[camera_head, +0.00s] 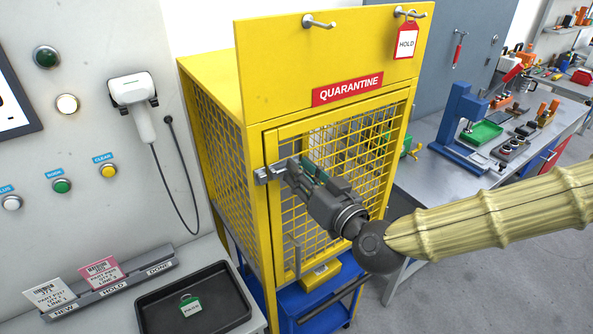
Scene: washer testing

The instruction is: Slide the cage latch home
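The yellow quarantine cage (258,205) stands in the middle of the head view, its mesh door (318,135) lying in line with the frame. The metal cage latch (264,174) sits on the left edge of the door, and its left part shows against the yellow post. My gripper (284,172) is at the latch's right end, with its fingertips at or right beside it. The gripper body covers the rest of the latch and part of the mesh. I cannot tell whether the fingers are closed on the latch or only touching it.
A red HOLD tag (407,42) hangs from a hook at the cage's top right. A black tray (195,301) with a green tag (190,306) is at lower left. A blue cart (292,303) stands below the cage. A workbench (430,180) is at right.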

